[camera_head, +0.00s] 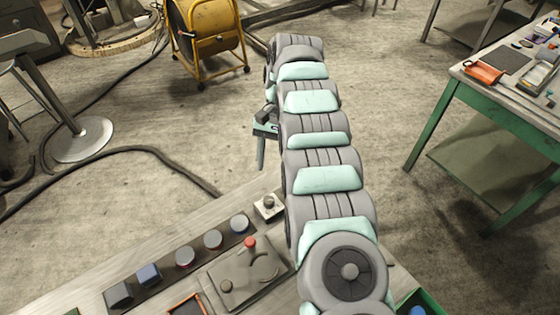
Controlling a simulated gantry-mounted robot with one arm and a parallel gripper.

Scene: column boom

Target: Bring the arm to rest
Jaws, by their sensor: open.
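My arm runs from the bottom right of the view up to the top middle, a chain of grey and pale teal segments, and bends downward at its far end. My gripper (266,135) hangs below that far end, just left of the arm's middle segments.
On the bench stand a control box with a red-knobbed lever (248,266), several round knobs or jars (212,240) and a small switch plate (268,207). A yellow cable reel (208,30) stands behind left. A green-legged table (520,112) with tools stands right.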

